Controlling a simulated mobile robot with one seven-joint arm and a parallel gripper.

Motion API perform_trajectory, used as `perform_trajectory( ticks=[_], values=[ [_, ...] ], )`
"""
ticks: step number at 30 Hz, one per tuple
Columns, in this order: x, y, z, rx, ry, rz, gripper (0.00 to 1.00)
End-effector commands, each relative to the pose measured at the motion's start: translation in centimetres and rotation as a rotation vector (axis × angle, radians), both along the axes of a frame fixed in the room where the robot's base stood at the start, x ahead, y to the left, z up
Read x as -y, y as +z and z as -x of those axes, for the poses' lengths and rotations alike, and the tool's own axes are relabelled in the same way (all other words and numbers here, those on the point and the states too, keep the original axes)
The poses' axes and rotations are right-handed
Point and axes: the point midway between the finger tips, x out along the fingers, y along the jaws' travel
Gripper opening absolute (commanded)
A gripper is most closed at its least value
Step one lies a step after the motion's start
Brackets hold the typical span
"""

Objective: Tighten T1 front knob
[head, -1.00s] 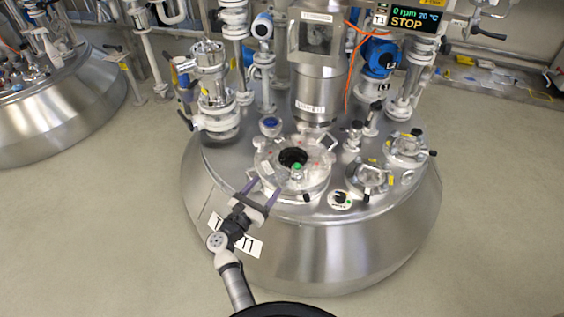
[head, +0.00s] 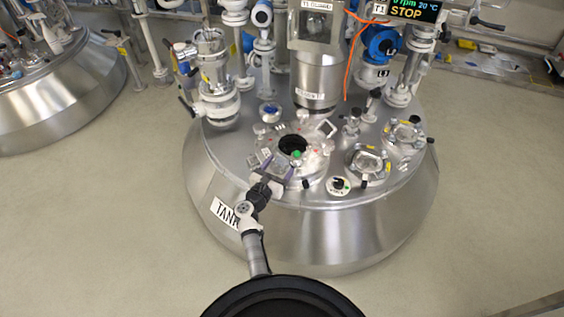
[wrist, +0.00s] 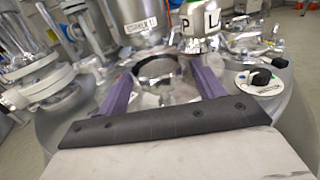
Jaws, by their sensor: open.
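The T1 tank (head: 330,235) is a large steel vessel with a round lid port (head: 292,146) around a dark opening, which also shows in the wrist view (wrist: 155,68). A green-topped part (head: 297,154) stands at the port's front rim. In the wrist view a white-and-green part lettered "P L" (wrist: 200,28) rises beyond the right finger. I cannot tell which part is the front knob. My gripper (head: 275,163) is at the port's front-left edge. Its purple fingers (wrist: 160,78) are apart, with nothing visibly held between them.
A black knob on a white disc (head: 339,185) is right of the port. Clamped ports (head: 367,164), a steel column (head: 316,82) and pipework (head: 215,85) crowd the lid. Another tank (head: 65,90) stands left. Open floor (head: 85,230) lies at the front left.

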Motion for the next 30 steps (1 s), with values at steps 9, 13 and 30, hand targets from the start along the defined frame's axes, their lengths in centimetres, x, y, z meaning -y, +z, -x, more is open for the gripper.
perform_trajectory(
  ticks=[9, 13, 30],
  values=[
    [0.8, 0.01, -1.47, 0.0, 0.0, 0.0, 0.68],
    [0.79, 0.0, -1.45, 0.0, 0.0, 0.0, 0.68],
    [0.71, -0.09, -1.43, 0.0, -0.009, 0.0, 0.23]
  ],
)
